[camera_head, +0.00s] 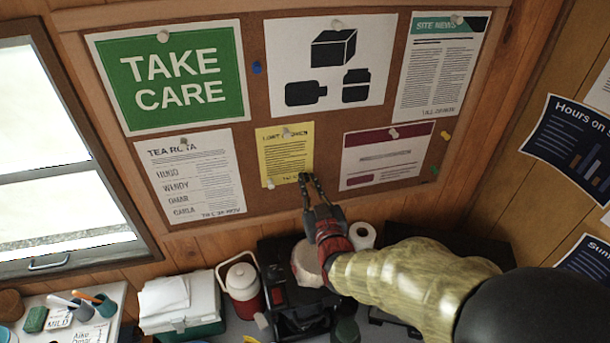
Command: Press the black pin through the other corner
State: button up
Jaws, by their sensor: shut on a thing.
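A small yellow sheet (283,158) is on the cork board between the tea rota and a sheet with a dark red band. A pale pin (286,132) shows at its top and another pale pin (270,184) at its lower left corner. My gripper (304,179) is at the sheet's lower right corner, its fingertips close together and overlapping the edge in this view. It is shut on a small dark thing, likely the black pin, mostly hidden between the fingertips. I cannot tell whether the pin touches the board.
The cork board (258,110) carries several other pinned sheets and loose pins, including a blue one (256,68). Below stand a red and white jug (243,284), a paper roll (362,235) and a green-based box (180,305). A window (60,160) is at left.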

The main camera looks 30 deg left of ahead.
jog(key=o, duration=0.8)
jog(key=shift+c, duration=0.2)
jog(key=v, duration=1.2)
jog(key=shift+f, duration=0.15)
